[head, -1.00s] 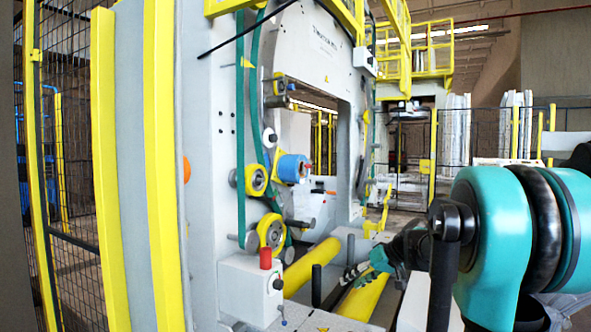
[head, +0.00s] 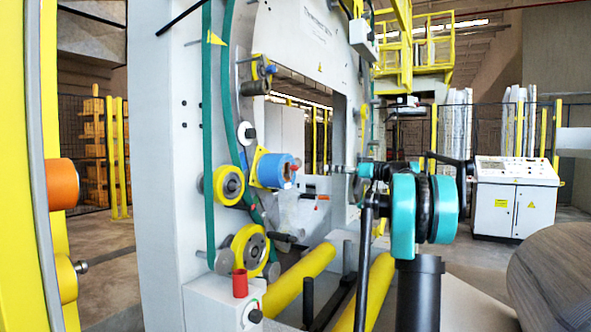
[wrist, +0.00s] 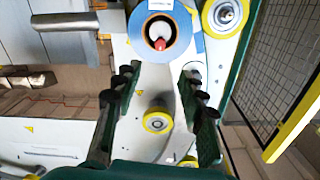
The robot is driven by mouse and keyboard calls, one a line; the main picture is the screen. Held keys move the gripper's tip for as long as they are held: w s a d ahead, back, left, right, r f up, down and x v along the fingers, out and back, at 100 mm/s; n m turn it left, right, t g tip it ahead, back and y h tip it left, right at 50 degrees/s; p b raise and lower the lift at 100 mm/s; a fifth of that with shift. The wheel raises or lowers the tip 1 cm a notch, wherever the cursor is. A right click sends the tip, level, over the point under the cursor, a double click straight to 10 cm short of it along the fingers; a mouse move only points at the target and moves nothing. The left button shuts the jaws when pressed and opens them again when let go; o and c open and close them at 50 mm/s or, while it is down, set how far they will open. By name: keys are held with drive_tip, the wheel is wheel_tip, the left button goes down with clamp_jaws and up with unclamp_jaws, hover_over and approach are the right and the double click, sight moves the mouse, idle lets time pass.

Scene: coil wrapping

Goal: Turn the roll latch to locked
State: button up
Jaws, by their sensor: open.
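A blue-wrapped roll (head: 272,170) sits on the grey ring machine, with a small red-orange part at its hub (head: 294,168) that looks like the roll latch. In the wrist view the blue roll (wrist: 178,22) shows face-on at the top, with the red latch part (wrist: 160,43) in its centre. Whether it is locked cannot be told. My gripper (head: 340,168) is to the right of the roll at about its height, apart from it. In the wrist view my gripper (wrist: 162,76) has its fingers wide apart, with nothing between them, below the roll in the picture.
Yellow-rimmed wheels (head: 229,184) and a lower one (head: 250,248) flank the roll. A white box with a red button (head: 240,283) stands below. Yellow rollers (head: 305,275) lie under the ring. A control cabinet (head: 514,198) is at right, near a large grey coil (head: 560,280).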

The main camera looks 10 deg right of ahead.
sight(298, 168)
drive_tip(key=x, duration=1.5)
drive_tip(key=shift+w+a+f, duration=0.1)
drive_tip(key=shift+w+a, duration=0.05)
drive_tip(key=shift+a, duration=0.05)
clamp_jaws()
